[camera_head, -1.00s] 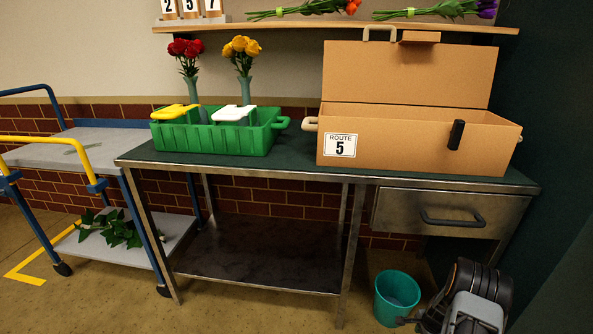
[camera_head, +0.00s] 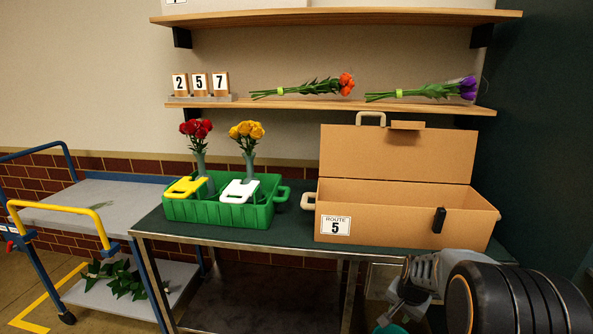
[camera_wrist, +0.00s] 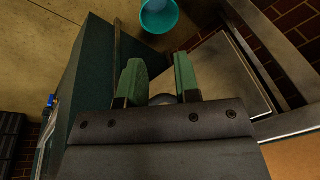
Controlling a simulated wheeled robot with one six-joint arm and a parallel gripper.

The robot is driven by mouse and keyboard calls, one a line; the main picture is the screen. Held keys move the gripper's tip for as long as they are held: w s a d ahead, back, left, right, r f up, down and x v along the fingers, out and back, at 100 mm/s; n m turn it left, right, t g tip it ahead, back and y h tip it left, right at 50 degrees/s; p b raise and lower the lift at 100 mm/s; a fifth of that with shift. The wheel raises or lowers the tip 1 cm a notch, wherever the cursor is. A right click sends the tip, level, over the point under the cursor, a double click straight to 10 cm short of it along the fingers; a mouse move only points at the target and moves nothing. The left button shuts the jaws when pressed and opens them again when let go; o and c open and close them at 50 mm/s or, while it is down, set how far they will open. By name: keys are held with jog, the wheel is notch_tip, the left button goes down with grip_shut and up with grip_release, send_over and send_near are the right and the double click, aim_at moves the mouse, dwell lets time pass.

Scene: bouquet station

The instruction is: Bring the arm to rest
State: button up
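My gripper (camera_wrist: 159,85) shows in the wrist view with its two green finger pads apart and nothing between them. It points down past the workbench toward the floor, with a teal bucket (camera_wrist: 159,15) beyond the fingertips. In the head view my arm fills the lower right corner, in front of the bench's right end. I cannot make out the fingers there.
The bench (camera_head: 295,233) carries a green crate (camera_head: 213,211) with red and yellow flowers, and an open cardboard box (camera_head: 385,222) marked Route 5. Orange and purple bouquets lie on a shelf (camera_head: 330,104). A cart (camera_head: 95,200) stands left.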

jog(key=s+a+r+n+p, duration=0.3)
jog(key=s+r+p, duration=0.2)
jog(key=r, duration=0.5)
jog(key=s+a+r+n+p, duration=0.2)
jog(key=s+a+r+p, duration=0.2)
jog(key=r, duration=0.5)
jog(key=s+a+r+n+t+p, duration=0.1)
jog(key=s+a+r+n+p, duration=0.2)
jog(key=s+r+p, duration=0.3)
notch_tip(320, 180, up, 5)
jog(key=shift+s+a+f+n, duration=0.2)
jog(key=shift+s+a+n, duration=0.1)
jog(key=shift+s+a, duration=0.5)
